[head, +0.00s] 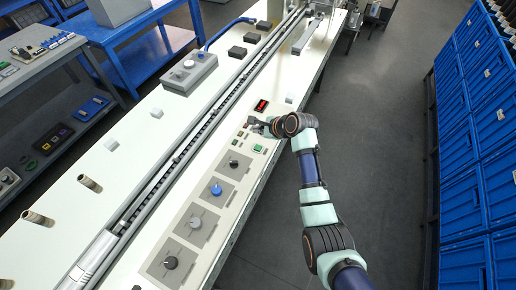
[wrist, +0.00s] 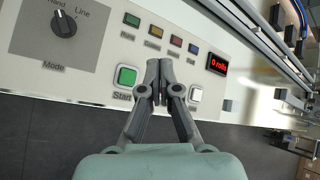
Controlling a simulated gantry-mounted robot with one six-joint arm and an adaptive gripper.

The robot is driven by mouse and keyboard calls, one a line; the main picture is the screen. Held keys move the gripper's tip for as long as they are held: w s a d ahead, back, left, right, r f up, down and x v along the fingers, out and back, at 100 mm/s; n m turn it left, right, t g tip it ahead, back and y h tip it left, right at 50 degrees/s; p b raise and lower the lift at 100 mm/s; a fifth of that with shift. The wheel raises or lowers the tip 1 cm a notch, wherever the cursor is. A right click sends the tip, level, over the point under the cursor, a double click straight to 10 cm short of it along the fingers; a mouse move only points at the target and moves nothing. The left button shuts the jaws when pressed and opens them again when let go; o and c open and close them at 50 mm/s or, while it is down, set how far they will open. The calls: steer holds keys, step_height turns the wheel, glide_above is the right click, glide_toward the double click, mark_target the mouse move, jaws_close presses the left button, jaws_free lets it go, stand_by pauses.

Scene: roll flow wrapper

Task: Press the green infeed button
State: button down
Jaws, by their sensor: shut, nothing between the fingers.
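A small green button (wrist: 131,19) is at the left end of a row of small coloured buttons in the wrist view; the label under it is too small to read surely. A larger green button (wrist: 125,75), labelled Start, sits below the row and also shows in the head view (head: 258,148). My gripper (wrist: 160,66) is shut and empty, its fingertips together over the panel. In the wrist view the tips appear right of the Start button and below the row. I cannot tell their height above the panel. In the head view my gripper (head: 254,122) is over the same panel.
Orange (wrist: 154,30), red (wrist: 176,41) and blue (wrist: 193,48) buttons continue the row. A white button (wrist: 195,94) lies right of the fingers. A red-digit display (wrist: 218,64) and a Mode knob (wrist: 64,24) flank the row. A long conveyor rail (head: 190,145) runs beside the panel.

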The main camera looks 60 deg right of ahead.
steer(key=b, duration=0.7)
glide_above(259, 148)
step_height(259, 148, down, 6)
steer(key=shift+a+f, duration=0.15)
steer(key=shift+f, duration=0.9)
steer(key=shift+f, duration=0.4)
